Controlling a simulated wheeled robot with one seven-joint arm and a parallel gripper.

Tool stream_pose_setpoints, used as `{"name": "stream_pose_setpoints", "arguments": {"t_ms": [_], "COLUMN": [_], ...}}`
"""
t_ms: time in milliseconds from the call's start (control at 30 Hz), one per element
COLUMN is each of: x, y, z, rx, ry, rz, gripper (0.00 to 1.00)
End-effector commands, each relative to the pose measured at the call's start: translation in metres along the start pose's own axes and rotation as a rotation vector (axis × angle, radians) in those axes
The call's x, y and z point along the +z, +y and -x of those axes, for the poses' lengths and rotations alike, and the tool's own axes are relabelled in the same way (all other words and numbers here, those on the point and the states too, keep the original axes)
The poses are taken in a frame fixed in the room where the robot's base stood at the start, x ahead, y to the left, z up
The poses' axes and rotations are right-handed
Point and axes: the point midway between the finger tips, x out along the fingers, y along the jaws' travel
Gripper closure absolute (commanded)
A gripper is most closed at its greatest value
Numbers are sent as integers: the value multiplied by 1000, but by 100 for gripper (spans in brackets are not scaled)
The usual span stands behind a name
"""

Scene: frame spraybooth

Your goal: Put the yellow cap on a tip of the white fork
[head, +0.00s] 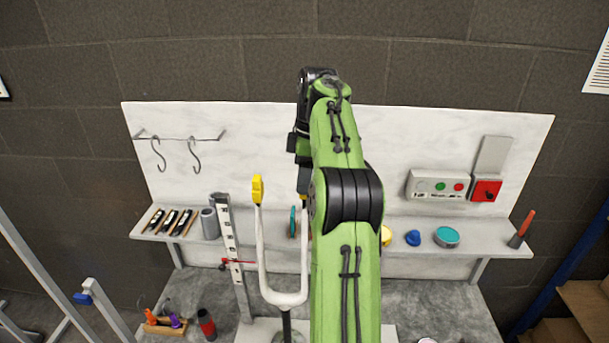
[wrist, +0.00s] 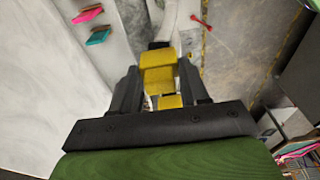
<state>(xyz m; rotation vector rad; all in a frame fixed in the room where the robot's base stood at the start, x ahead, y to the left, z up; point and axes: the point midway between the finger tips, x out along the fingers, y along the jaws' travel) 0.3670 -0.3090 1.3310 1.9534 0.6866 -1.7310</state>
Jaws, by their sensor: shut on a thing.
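The white fork (head: 283,297) stands upright as a U with two tines. Its left tine carries a yellow cap (head: 257,190) at the tip. My gripper (head: 304,182) is at the top of the right tine, partly hidden by my arm in the head view. In the wrist view my gripper (wrist: 160,92) is shut on another yellow cap (wrist: 157,68), with a jaw on each side. A white tine (wrist: 170,22) with a dark end lies in line with this cap and appears to meet it. I cannot tell how far the tip is inside.
A shelf (head: 205,232) behind the fork holds dark tools, grey cylinders, a blue knob (head: 413,237) and a teal tin (head: 446,237). A ruled upright (head: 228,240) with a red pointer stands close left of the fork. Hooks and a control box (head: 437,186) are on the back panel.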

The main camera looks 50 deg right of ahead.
Motion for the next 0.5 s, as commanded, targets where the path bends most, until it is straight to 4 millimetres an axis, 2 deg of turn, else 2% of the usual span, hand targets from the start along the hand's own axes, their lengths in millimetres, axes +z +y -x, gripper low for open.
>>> {"name": "stream_pose_setpoints", "arguments": {"t_ms": [500], "x": [1], "y": [0], "z": [-11], "rx": [1], "ry": [0], "rz": [-1], "gripper": [84]}}
